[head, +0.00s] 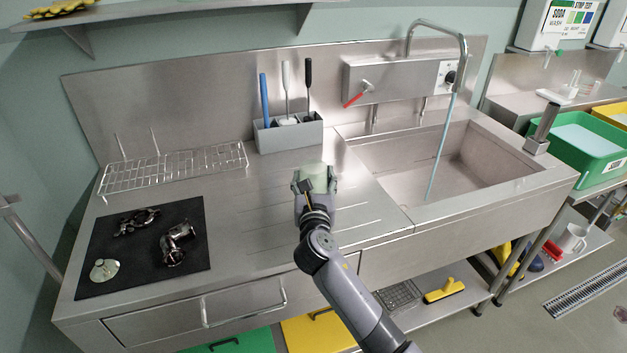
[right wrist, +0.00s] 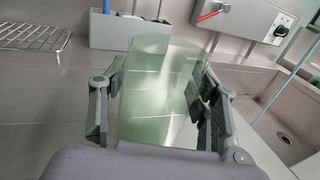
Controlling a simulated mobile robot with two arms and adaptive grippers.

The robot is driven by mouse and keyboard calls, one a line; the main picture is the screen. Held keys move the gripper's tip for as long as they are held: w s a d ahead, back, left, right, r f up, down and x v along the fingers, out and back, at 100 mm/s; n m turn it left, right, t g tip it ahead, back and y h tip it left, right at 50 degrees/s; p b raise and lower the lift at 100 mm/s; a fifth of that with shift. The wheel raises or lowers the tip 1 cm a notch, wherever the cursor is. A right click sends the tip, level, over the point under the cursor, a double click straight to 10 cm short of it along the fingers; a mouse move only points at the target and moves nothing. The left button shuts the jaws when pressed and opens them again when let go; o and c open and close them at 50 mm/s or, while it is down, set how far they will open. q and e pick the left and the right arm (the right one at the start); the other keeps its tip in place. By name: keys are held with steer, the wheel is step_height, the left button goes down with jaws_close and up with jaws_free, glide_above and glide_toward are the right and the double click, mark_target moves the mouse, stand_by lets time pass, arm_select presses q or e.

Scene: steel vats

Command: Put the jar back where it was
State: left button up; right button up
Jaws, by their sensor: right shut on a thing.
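The jar (head: 314,174) is a pale green, see-through vessel over the steel drainboard, left of the sink. My right gripper (head: 315,186) is shut on the jar, with a finger on each side of it. In the right wrist view the jar (right wrist: 160,92) fills the space between the two fingers. I cannot tell whether its base touches the drainboard. My left gripper is not in view.
A grey holder (head: 290,136) with brushes stands behind the jar. A wire rack (head: 175,168) and a black mat (head: 145,275) with metal fittings lie to the left. The sink (head: 410,178) is on the right. The ribbed drainboard (head: 260,215) around the gripper is clear.

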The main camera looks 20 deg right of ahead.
steer(key=o, duration=1.2)
steer(key=shift+f, duration=0.1)
steer(key=shift+c, duration=0.2)
steer(key=shift+o, duration=1.4)
steer(key=shift+s, duration=0.15)
steer(key=v, duration=1.1)
steer(key=shift+s+a+r, duration=0.15)
steer(key=shift+s+r, duration=0.1)
steer(key=shift+s, duration=0.1)
steer(key=shift+f, duration=0.1)
